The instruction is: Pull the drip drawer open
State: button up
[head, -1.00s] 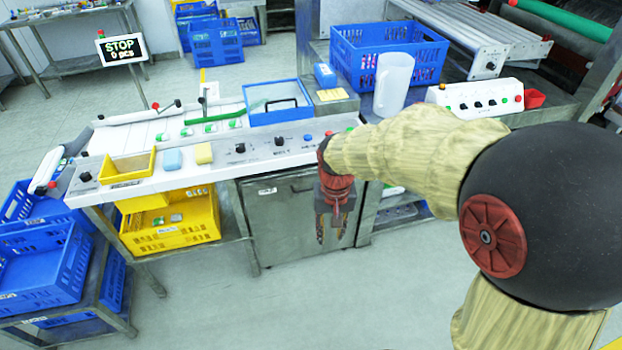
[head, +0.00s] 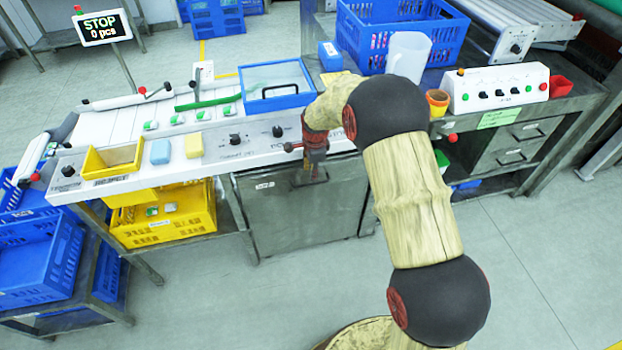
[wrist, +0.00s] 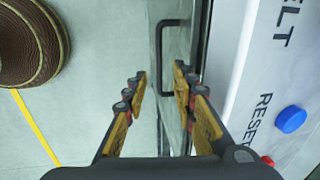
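A grey metal front (head: 300,217) sits under the white control panel in the head view; it looks closed. A dark bar handle (wrist: 165,58) on a metal front shows upright in the wrist view. My gripper (wrist: 160,76) is open, its two fingers apart and empty. The handle appears between and just beyond the fingertips; I see no clear contact. I cannot tell from any label whether this front is the drip drawer.
The white panel (head: 215,148) with knobs lies just above the gripper; a blue button (wrist: 291,119) is close by in the wrist view. Two grey drawers (head: 492,161) with dark handles stand at the right. A yellow crate (head: 165,222) is at the left. The floor in front is clear.

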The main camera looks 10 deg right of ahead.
aim_at(311, 184)
jog(key=shift+w+f+b, duration=0.25)
jog(key=shift+f+b, duration=0.25)
jog(key=shift+f, duration=0.8)
jog(key=shift+w+f+b, duration=0.2)
jog(key=shift+f+b, duration=0.3)
jog(key=shift+f, duration=0.8)
jog(key=shift+w+f+b, duration=0.25)
jog(key=shift+f+b, duration=0.25)
jog(key=shift+f, duration=0.8)
jog(key=shift+c, duration=1.1)
jog(key=c, duration=0.4)
grip_shut()
